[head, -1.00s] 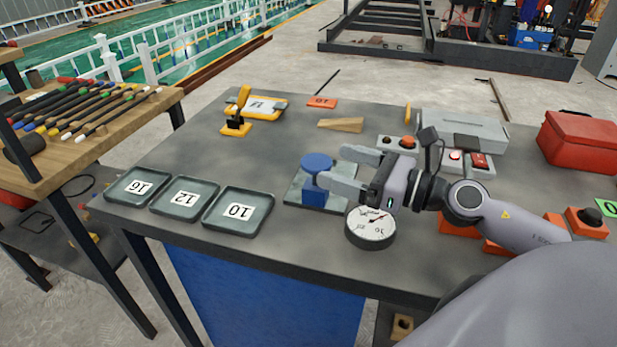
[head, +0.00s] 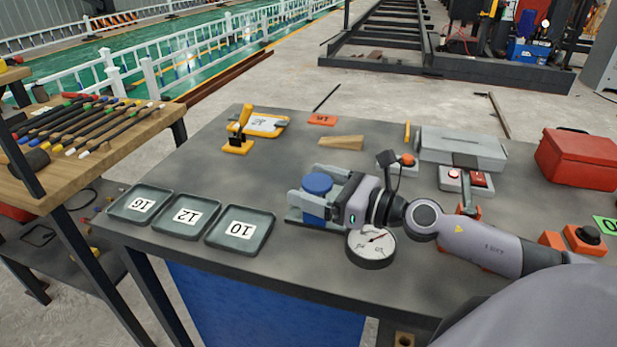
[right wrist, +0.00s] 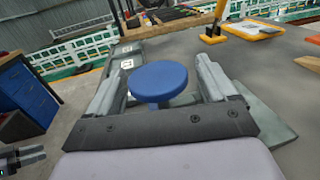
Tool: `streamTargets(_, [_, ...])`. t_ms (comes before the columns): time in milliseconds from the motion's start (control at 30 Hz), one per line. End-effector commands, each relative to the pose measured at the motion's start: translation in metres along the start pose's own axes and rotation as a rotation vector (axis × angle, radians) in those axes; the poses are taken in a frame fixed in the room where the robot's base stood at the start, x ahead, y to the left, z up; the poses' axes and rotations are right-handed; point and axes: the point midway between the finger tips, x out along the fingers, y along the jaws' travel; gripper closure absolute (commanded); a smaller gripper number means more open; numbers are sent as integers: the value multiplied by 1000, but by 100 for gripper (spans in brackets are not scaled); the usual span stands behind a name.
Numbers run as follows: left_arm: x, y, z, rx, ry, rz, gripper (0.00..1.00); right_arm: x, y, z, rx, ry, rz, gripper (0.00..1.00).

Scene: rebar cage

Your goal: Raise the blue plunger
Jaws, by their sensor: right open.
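The blue plunger (head: 317,184) has a round flat head and stands upright on a grey-green base plate (head: 297,217) near the middle of the table. My right gripper (head: 305,192) is open, low over the plate, with one finger on each side of the plunger. In the right wrist view the plunger's blue head (right wrist: 158,80) sits between the two open fingers (right wrist: 158,88), with a gap visible on each side. Its lower part is mostly hidden by the gripper.
A round dial gauge (head: 371,247) stands right under my right wrist. Trays marked 16, 12 and 10 (head: 240,230) lie to the left.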

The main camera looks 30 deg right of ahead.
Motion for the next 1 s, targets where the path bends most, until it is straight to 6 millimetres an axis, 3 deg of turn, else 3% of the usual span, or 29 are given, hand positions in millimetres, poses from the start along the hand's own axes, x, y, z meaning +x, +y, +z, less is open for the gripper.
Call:
streamTargets(200, [-4,0,-7,-2,2,0,57,12,0,2,0,-1,1,15])
streamTargets(567, [-5,1,-8,-5,4,1,57,14,1,0,-1,0,2,15])
streamTargets(667, [-5,1,-8,-5,4,1,57,14,1,0,0,0,2,41])
streamTargets(800, [-5,2,-8,-5,4,2,57,14,1,0,0,0,2,87])
streamTargets(833, [-5,2,-8,-5,4,2,57,14,1,0,0,0,2,91])
streamTargets(1000, [-8,2,-13,-5,4,3,57,14,1,6,0,0,2,91])
